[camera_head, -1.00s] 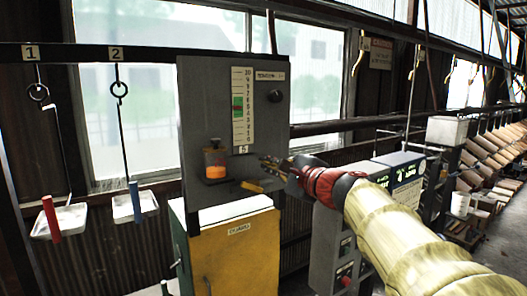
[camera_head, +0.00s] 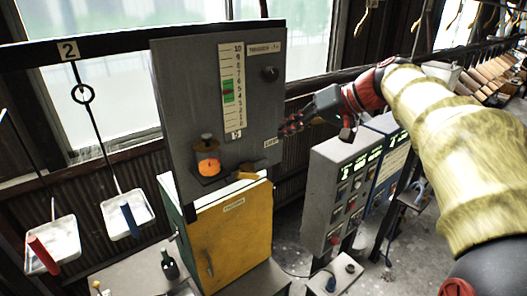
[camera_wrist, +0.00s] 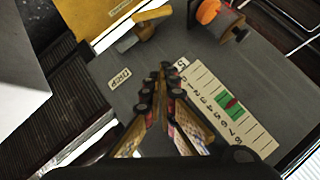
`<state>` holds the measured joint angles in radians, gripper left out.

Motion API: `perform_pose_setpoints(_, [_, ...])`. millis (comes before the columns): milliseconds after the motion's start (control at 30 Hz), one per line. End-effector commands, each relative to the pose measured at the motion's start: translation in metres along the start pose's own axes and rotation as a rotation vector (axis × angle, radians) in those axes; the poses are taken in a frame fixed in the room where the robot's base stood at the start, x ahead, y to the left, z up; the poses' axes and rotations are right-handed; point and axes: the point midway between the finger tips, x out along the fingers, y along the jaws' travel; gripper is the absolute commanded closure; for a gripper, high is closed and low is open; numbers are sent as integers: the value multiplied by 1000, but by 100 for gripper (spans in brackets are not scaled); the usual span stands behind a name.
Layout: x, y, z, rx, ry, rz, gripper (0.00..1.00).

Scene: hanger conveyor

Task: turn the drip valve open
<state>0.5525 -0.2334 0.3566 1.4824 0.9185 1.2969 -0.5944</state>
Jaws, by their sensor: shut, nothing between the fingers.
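The drip valve shows as a small brass-coloured lever (camera_head: 247,176) low on the grey panel (camera_head: 180,95), below the label with the word DRIP (camera_head: 271,143). In the wrist view the lever (camera_wrist: 143,33) lies beyond my fingertips, near the DRIP label (camera_wrist: 119,78). My gripper (camera_head: 286,129) is at the panel's right edge, above and right of the lever and apart from it. Its fingers (camera_wrist: 160,75) are together and empty. A jar with orange content (camera_head: 207,163) sits left of the lever. The lever's exact setting is hard to tell.
A scale with a green band and red mark (camera_head: 230,90) and a dark knob (camera_head: 270,73) are on the panel. A yellow cabinet (camera_head: 235,240) stands below. A control box (camera_head: 335,195) stands right. Trays (camera_head: 60,245) hang at the left.

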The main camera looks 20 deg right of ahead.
Motion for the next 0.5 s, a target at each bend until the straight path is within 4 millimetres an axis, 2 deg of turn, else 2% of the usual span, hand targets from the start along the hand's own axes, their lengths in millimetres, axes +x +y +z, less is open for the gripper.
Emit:
perform_pose_setpoints(100, [-1,-2,14,-122,-54,-10,100])
perform_pose_setpoints(267, [2,-4,17,-185,-61,-21,100])
perform_pose_setpoints(367, [11,-5,17,-185,-62,-22,100])
perform_pose_setpoints(500, [34,-6,18,-185,-62,-22,100])
